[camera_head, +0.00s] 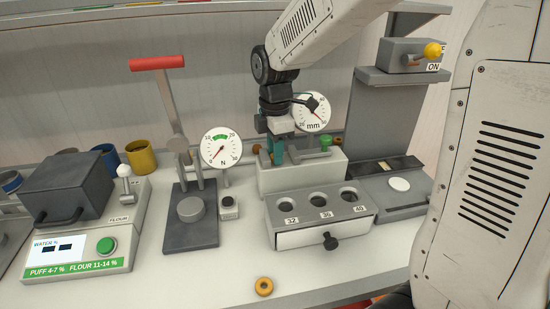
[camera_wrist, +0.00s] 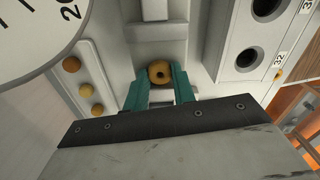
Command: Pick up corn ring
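My gripper (camera_head: 277,152) points down at the grey block behind the three-hole box, in front of the mm dial. In the head view this ring is hidden behind the gripper.
The three-hole box (camera_head: 290,204) marked 32, 36, 40 has a black drawer knob. The N dial (camera_head: 221,149) and a red-handled lever press (camera_head: 158,63) stand left. A moisture tester (camera_head: 105,241) is further left. The table is clear around the loose ring.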

